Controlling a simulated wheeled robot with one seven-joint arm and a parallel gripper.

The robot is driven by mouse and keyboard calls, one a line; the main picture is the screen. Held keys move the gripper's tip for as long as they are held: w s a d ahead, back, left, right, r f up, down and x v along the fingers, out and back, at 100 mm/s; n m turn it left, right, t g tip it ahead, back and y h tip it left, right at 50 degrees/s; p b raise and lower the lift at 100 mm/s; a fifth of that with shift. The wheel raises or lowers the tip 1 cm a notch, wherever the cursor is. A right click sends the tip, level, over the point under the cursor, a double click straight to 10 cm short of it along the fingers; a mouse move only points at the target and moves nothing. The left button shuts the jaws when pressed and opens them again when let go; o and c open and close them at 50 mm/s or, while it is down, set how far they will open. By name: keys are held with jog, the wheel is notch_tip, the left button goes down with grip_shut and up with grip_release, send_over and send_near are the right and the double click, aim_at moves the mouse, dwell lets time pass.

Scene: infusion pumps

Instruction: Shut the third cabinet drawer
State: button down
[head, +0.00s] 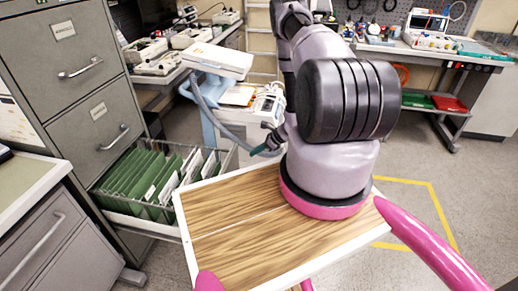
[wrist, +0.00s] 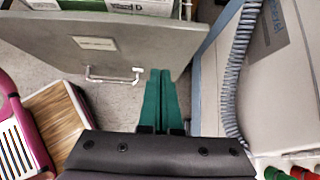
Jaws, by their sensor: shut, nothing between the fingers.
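The grey filing cabinet (head: 75,70) stands at the left in the head view. Its third drawer (head: 110,208) is pulled out, with green and white hanging folders inside. The two drawers above it are closed. In the wrist view the drawer's grey front (wrist: 60,40) shows, with a label and a metal handle (wrist: 112,79). My gripper (wrist: 163,75) has its green fingers shut together and empty, just right of the handle, by the front's right side. In the head view my gripper (head: 262,149) is right of the open drawer. I cannot tell whether the fingers touch the front.
A blue-grey cart with a pump device (head: 268,105) and a coiled hose stands close to my gripper, filling the right of the wrist view (wrist: 280,75). A grey drawer unit (head: 40,235) is at the near left. Benches with equipment line the back. Open floor lies at the right.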

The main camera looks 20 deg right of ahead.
aim_at(234, 159)
jog(key=w+a+f, duration=0.2)
jog(key=a, duration=0.1)
jog(key=w+a+f, duration=0.1)
jog(key=a, duration=0.1)
jog(key=shift+w, duration=0.3)
jog(key=shift+w+a, duration=0.25)
jog(key=shift+a, duration=0.1)
